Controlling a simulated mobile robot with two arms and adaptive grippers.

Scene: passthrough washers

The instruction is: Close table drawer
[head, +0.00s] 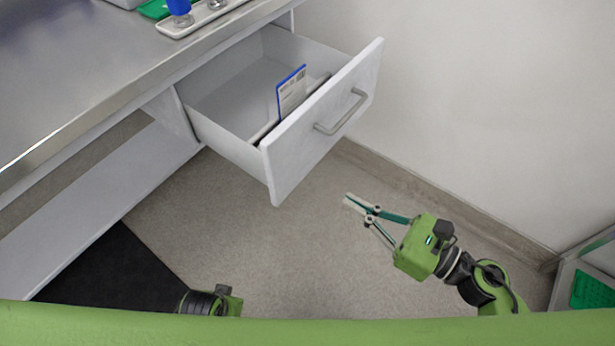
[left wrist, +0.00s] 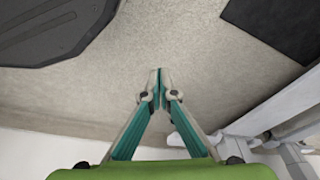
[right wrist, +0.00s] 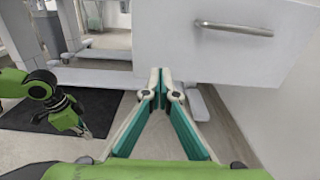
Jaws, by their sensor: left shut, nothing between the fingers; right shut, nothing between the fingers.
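The table drawer (head: 320,122) is pulled well out from under the metal-topped table (head: 85,75). Its white front has a grey bar handle (head: 342,112). The drawer front (right wrist: 245,55) and handle (right wrist: 233,28) also show in the right wrist view, ahead and to the right. My right gripper (head: 357,203) is shut and empty, in front of the drawer and lower than its front, apart from it. My left gripper (left wrist: 160,72) is shut and empty over the floor; in the head view only part of my left arm shows at the bottom edge.
A blue-edged white packet (head: 291,93) stands inside the drawer near its front. A wall (head: 470,110) runs along the right. A shelf with a green item (head: 592,290) is at the lower right. A black mat (head: 110,270) lies on the floor. Floor before the drawer is clear.

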